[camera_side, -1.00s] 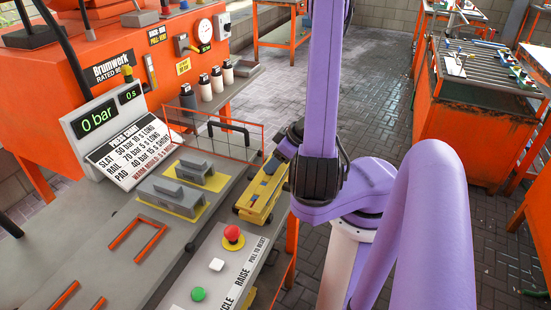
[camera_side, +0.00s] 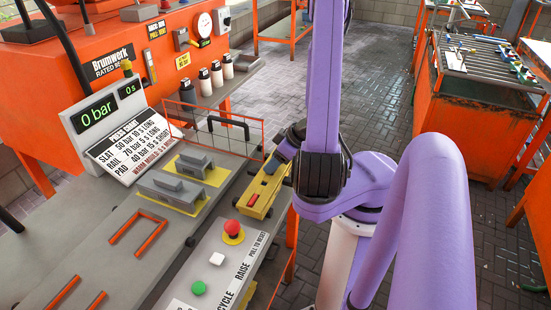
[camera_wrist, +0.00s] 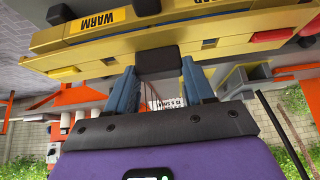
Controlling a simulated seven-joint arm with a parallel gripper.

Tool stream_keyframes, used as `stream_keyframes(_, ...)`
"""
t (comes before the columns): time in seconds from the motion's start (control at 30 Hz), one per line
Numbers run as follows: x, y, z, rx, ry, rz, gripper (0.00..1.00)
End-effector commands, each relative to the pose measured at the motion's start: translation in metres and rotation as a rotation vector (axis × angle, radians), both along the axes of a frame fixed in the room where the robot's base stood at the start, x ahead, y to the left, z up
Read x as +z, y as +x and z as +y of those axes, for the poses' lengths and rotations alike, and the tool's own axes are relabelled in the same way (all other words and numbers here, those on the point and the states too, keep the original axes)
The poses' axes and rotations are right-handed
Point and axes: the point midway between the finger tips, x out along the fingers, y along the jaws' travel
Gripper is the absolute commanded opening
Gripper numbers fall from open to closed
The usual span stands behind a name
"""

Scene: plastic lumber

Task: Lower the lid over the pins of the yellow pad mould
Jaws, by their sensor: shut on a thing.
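My gripper (camera_side: 283,163) is right of centre in the side view and partly hidden by my wrist. In the wrist view its two blue fingers (camera_wrist: 159,72) are shut on the dark grip block (camera_wrist: 158,58) of a long yellow piece marked WARM (camera_wrist: 95,42), apparently the lid. In the side view this yellow piece (camera_side: 252,208) shows red and dark strips and is tilted beside the bench edge. Grey blocks with raised bars (camera_side: 172,193) stand on yellow bases (camera_side: 217,178) to its left, possibly the pad mould. I cannot make out pins. The held piece is apart from them.
A button console (camera_side: 215,262) with a red stop button lies in front of the held piece. A wire guard (camera_side: 245,128) stands behind. Orange outlines (camera_side: 138,232) mark bare grey bench at left. The orange press (camera_side: 150,60) rises behind.

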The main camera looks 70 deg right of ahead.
Motion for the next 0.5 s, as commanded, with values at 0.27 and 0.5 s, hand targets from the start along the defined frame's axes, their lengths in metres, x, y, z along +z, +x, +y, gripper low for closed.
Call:
stream_keyframes(0.27,-0.006,0.000,0.000,-0.001,-0.001,-0.002,0.00)
stream_keyframes(0.5,-0.011,0.000,0.000,0.001,-0.001,-0.001,0.00)
